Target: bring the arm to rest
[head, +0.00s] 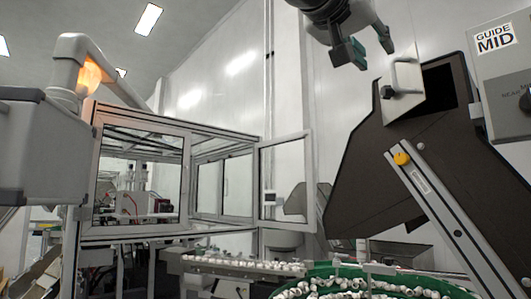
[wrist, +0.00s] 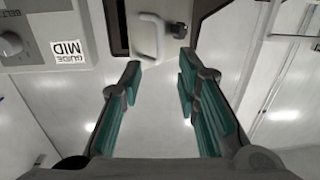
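My gripper (head: 366,52) hangs from the top of the head view, in the air to the left of a pale panel with a handle. Its fingers, with green pads, are spread apart. In the wrist view my gripper (wrist: 158,82) is open, and only the white wall shows between the fingers. Nothing is held. The pale panel's handle (wrist: 150,36) lies beyond the fingertips at the top of the wrist view, apart from them.
A dark hopper (head: 380,165) with a sloping rail stands at right, beside a "GUIDE MID" control box (head: 495,60). A green bowl of white caps (head: 330,272) and a conveyor of caps (head: 240,265) lie low. A framed glass enclosure (head: 140,180) with an open door (head: 285,180) stands left.

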